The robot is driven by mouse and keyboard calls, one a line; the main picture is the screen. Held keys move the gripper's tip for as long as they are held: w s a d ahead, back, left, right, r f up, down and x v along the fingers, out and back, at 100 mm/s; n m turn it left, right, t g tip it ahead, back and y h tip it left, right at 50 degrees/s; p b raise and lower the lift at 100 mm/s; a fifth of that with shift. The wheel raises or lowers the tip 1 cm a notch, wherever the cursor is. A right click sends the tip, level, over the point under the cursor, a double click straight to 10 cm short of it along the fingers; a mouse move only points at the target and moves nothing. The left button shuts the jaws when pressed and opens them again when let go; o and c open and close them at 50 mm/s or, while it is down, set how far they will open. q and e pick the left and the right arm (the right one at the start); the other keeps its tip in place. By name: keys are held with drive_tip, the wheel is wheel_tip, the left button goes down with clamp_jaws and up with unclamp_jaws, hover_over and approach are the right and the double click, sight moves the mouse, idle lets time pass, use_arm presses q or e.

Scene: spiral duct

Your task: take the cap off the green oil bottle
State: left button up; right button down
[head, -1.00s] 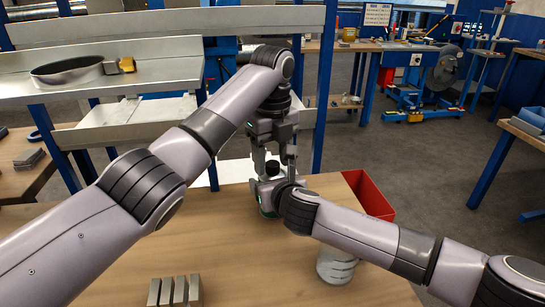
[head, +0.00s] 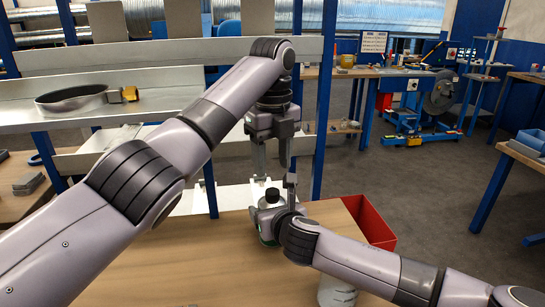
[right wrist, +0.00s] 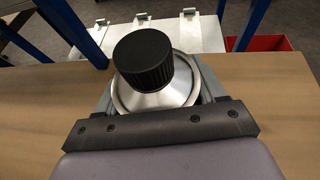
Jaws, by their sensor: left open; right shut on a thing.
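The green oil bottle (head: 267,240) stands upright on the wooden table, mostly hidden behind my right gripper. Its ribbed black cap (right wrist: 143,60) sits on top of the silver bottle shoulder (right wrist: 152,98) in the right wrist view. The cap also shows in the head view (head: 272,193). My right gripper (head: 270,212) is shut on the bottle below the cap. My left gripper (head: 274,170) is open and points down from above.
A pale cylinder (head: 337,293) is partly hidden by my right arm. A light shelf rack (head: 100,118) with a metal ring (head: 72,100) rises behind the table (head: 170,265). The table front left of the bottle is clear.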

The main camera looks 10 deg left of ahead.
sight(272, 191)
use_arm(q)
drive_tip(key=shift+f, duration=3.2)
clamp_jaws()
drive_tip(key=shift+o, duration=0.4)
unclamp_jaws()
drive_tip(key=shift+r, duration=2.3)
